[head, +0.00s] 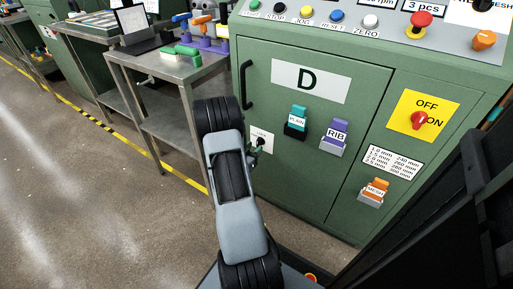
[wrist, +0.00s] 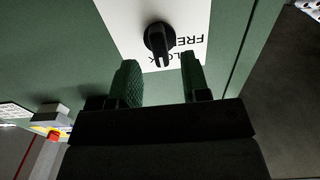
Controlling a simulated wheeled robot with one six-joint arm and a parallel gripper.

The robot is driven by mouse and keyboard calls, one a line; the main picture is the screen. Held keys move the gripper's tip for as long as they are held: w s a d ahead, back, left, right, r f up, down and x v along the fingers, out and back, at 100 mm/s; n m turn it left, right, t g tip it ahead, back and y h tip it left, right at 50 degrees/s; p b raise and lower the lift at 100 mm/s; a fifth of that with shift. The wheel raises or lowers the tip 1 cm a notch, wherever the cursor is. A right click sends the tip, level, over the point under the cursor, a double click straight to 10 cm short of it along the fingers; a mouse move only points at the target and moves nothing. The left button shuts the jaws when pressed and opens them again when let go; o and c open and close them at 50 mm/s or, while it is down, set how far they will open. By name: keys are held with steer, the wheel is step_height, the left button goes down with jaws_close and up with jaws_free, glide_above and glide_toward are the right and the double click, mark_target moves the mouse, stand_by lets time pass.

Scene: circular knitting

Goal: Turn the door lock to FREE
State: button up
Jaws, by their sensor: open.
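The door lock is a black round knob with a grip bar (wrist: 158,40) on a white label (wrist: 125,18) on the green cabinet door. In the wrist view the label's FREE and LOCK words appear upside down. The bar points down in that picture, toward the LOCK word's side. In the head view the lock (head: 262,141) is small, at the door's lower left. My gripper (wrist: 160,68) is open, its two green fingers on either side of the bar's end in the picture. I cannot tell whether they touch it. In the head view my gripper (head: 256,156) is partly hidden by my arm.
The green cabinet door (head: 290,185) has a black handle (head: 246,85), a teal PLAIN block (head: 297,122) and a purple RIB block (head: 335,138). A red OFF/ON switch (head: 419,120) and an orange MESH block (head: 373,191) are to the right. A metal table (head: 165,65) stands left.

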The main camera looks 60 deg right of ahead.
steer(key=shift+d, duration=1.3)
steer(key=shift+c, duration=0.3)
jaws_close()
